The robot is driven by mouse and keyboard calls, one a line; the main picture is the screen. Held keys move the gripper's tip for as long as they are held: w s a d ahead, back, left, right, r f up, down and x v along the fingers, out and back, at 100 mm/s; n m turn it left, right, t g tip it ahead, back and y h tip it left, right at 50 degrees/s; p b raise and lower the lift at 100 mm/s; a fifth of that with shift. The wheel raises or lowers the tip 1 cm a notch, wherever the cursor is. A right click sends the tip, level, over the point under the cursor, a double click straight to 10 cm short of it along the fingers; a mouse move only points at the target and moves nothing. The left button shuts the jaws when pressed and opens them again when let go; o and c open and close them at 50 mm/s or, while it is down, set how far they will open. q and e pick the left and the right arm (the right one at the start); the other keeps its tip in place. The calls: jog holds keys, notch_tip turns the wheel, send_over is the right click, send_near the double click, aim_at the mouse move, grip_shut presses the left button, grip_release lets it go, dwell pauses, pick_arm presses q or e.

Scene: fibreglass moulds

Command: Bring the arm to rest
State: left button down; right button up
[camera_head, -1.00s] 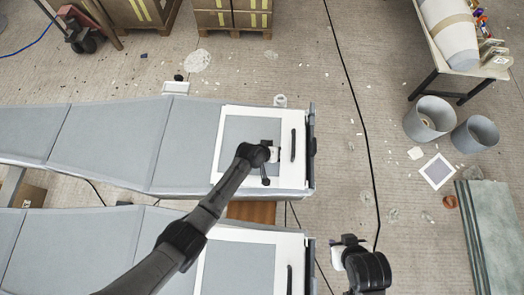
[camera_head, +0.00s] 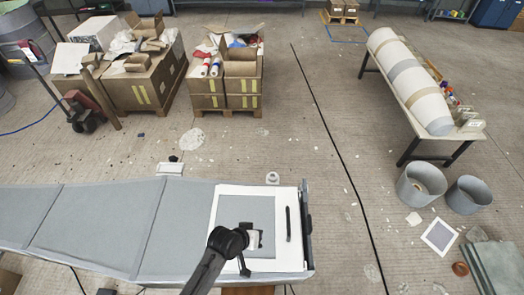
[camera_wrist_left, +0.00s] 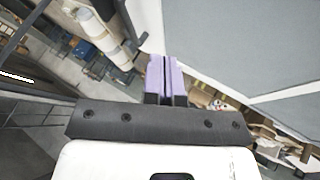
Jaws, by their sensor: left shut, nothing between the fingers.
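My left arm comes in from the bottom of the head view, and its wrist and gripper (camera_head: 256,239) are over the grey panel with a white border (camera_head: 230,195) at the right end of the long grey mould (camera_head: 110,215). The fingertips are too small there to make out. In the left wrist view the two purple fingers of my left gripper (camera_wrist_left: 162,72) lie together, shut with nothing between them. A grey panel with a pale edge (camera_wrist_left: 250,45) fills the upper right of that view. My right gripper is not in view.
A black cable (camera_head: 345,165) runs along the floor right of the mould. Two grey buckets (camera_head: 420,185) stand near a table (camera_head: 400,85) bearing a big pale roll. Loaded pallets (camera_head: 225,101) stand behind the mould. The floor between is mostly clear, with scraps.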

pick_arm(q)
jog(key=s+a+r+m+t+y+p, duration=0.1)
jog(key=s+a+r+y, duration=0.1)
jog(key=a+r, duration=0.45)
jog(key=s+a+r+m+t+y, duration=0.15)
jog(key=a+r, duration=0.25)
jog(key=r, duration=0.5)
jog(key=s+a+r+n+y+p, duration=0.2)
jog(key=s+a, duration=0.5)
jog(key=s, duration=0.5)
jog(key=s+a+f+g+p, duration=0.1)
jog(key=s+f+g, duration=0.3)
jog(key=s, duration=0.8)
jog(key=shift+a+f+p, duration=0.25)
jog(key=shift+f+p, duration=0.1)
jog(key=shift+f, duration=0.6)
jog(key=shift+s+y, duration=0.15)
jog(key=shift+y, duration=0.1)
